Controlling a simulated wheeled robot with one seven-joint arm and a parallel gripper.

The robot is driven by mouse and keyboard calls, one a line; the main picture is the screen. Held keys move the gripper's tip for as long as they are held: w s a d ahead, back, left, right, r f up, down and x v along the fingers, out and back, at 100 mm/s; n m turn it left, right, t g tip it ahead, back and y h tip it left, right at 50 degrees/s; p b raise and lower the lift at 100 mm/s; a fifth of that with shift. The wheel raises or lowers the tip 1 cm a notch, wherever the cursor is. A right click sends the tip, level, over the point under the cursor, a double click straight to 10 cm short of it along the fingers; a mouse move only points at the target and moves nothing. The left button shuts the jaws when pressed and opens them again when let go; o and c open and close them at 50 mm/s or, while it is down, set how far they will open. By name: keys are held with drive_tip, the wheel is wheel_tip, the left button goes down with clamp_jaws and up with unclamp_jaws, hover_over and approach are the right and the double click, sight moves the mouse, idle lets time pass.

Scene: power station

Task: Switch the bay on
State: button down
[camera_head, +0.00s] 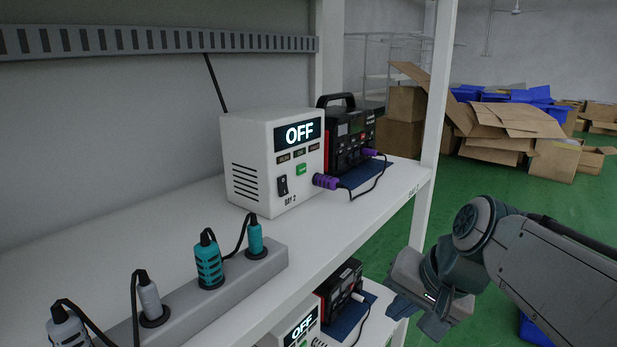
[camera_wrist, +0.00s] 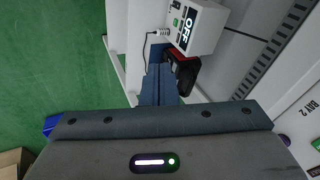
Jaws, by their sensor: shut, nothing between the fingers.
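A white box marked BAY 2 (camera_head: 258,165) stands on the upper shelf, and its display (camera_head: 299,133) reads OFF. Its front has a black rocker switch (camera_head: 283,185), a green button (camera_head: 301,169) and small dark labels above. A purple plug (camera_head: 325,181) sits in its front, and a black cord runs to another purple plug on a black and red device (camera_head: 350,135) beside it. My gripper (camera_head: 398,302) is shut and empty, right of the shelf and below the upper board. In the wrist view its fingers (camera_wrist: 158,85) show apart from the boxes.
A lower shelf holds another white box (camera_head: 297,330) reading OFF and a black-red device (camera_head: 340,290); that box also shows in the wrist view (camera_wrist: 204,28). A power strip (camera_head: 270,265) with several plugs lies in front. A shelf post (camera_head: 432,120) stands between. Cardboard boxes (camera_head: 520,125) lie behind.

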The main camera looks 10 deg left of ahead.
drive_tip(key=w+a+r+m+y+p, duration=0.1)
drive_tip(key=w+a+r+y, duration=0.1)
drive_tip(key=r, duration=0.8)
drive_tip(key=w+a+r+m+t+y+p, duration=0.1)
drive_tip(key=w+a+r+y, duration=0.2)
drive_tip(key=r, duration=0.7)
drive_tip(key=shift+w+a+m+y, duration=0.3)
drive_tip(key=shift+w+a, duration=0.5)
drive_tip(key=shift+a, duration=0.4)
drive_tip(key=shift+f, duration=0.1)
drive_tip(key=p, duration=0.2)
approach(285, 194)
drive_tip(key=f, duration=0.1)
drive_tip(key=a+f, duration=0.1)
drive_tip(key=f, duration=0.1)
drive_tip(key=shift+w+a, duration=0.15)
drive_tip(key=shift+w+a+f+p, duration=0.1)
drive_tip(key=shift+w+a+p, duration=0.2)
drive_tip(key=shift+a, duration=0.25)
drive_tip(key=shift+w+a+f+p, duration=0.15)
drive_tip(key=shift+w+a, duration=0.2)
drive_tip(key=shift+a, duration=0.2)
drive_tip(key=shift+w+a, duration=0.35)
drive_tip(key=shift+a, duration=0.25)
drive_tip(key=shift+f, duration=0.1)
